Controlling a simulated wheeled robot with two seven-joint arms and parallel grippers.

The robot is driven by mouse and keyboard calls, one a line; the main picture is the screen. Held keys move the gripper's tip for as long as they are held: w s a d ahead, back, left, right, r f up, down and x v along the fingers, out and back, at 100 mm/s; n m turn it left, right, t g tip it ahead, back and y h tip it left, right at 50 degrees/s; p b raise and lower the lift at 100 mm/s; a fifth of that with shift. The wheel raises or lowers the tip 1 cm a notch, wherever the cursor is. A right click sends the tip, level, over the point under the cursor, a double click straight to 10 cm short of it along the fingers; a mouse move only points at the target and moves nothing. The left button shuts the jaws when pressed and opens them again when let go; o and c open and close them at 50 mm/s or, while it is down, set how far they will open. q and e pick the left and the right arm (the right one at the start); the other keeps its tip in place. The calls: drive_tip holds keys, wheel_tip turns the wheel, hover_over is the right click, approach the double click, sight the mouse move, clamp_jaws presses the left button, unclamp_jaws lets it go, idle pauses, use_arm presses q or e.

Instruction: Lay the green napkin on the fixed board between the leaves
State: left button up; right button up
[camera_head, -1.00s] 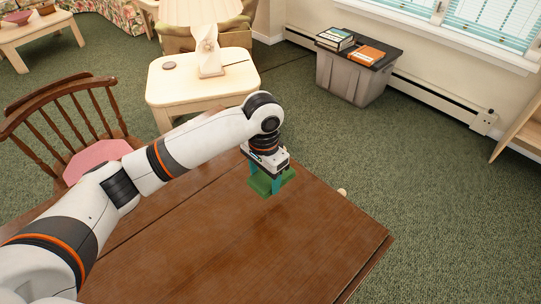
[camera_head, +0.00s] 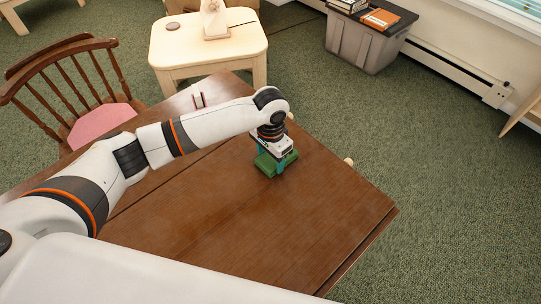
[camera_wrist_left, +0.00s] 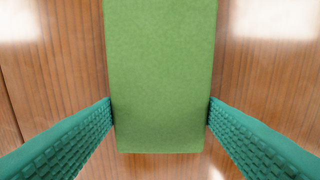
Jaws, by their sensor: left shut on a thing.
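The green napkin (camera_head: 276,164) is a folded oblong at the right part of the brown wooden table (camera_head: 250,215). My left gripper (camera_head: 269,171), with teal fingers, is shut on it. In the left wrist view the napkin (camera_wrist_left: 160,75) lies between the two ribbed fingers (camera_wrist_left: 160,112), with wood grain below it. I cannot tell whether it touches the wood. A long dark seam crosses the tabletop left of the gripper; the arm hides part of it. My right gripper is not in view.
A wooden chair with a pink seat (camera_head: 101,124) stands at the left. A cream side table (camera_head: 208,48) and a grey bin (camera_head: 362,45) stand beyond. The table's near middle is clear.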

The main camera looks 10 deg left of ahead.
sight(271, 160)
use_arm(q)
drive_tip(key=shift+f, duration=0.1)
drive_tip(key=o, duration=0.9)
drive_tip(key=shift+o, duration=0.2)
wheel_tip(271, 160, up, 12)
drive_tip(key=shift+p, duration=0.3)
